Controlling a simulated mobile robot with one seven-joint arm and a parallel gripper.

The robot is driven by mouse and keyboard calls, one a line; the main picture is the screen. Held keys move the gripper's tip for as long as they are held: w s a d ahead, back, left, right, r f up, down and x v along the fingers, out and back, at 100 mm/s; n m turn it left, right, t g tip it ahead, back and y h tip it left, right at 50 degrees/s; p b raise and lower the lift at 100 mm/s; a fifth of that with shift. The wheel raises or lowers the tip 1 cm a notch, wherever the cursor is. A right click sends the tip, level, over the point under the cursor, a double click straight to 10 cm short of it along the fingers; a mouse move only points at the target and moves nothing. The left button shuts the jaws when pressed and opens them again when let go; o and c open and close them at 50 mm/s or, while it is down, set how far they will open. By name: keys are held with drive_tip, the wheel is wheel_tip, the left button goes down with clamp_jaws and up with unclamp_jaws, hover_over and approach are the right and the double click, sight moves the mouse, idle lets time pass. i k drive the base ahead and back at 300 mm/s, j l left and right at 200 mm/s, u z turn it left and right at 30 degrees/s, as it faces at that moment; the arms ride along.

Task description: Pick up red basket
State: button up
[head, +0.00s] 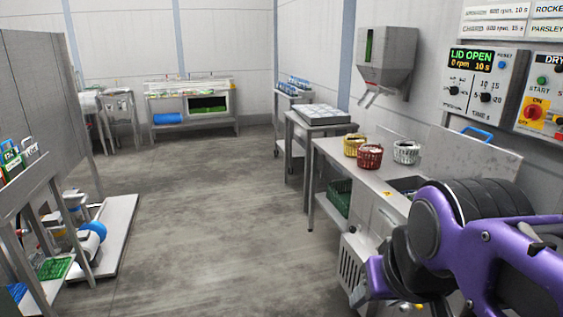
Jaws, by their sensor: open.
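The red basket (370,157) stands upright on the steel worktop along the right wall in the head view. It is a small round slatted basket, and something pale shows inside it. A yellow basket (354,145) stands just behind it to the left, close to it or touching. A white basket (406,152) stands to its right, with a gap between. My purple and black arm fills the lower right, well in front of the baskets. I cannot make out my gripper's fingers in this view, and nothing of mine touches the red basket.
The steel worktop (339,152) has a sink opening (405,184) right of the baskets. A wall dispenser (387,57) hangs above. A control panel (484,83) reads "LID OPEN". A cart with a grey tray (322,115) stands beyond. The middle floor (215,210) is clear.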

sight(369, 163)
drive_tip(key=i+l+z, duration=0.25)
drive_tip(key=i, duration=0.2)
drive_tip(key=i+l+z, duration=0.25)
drive_tip(key=i, duration=0.2)
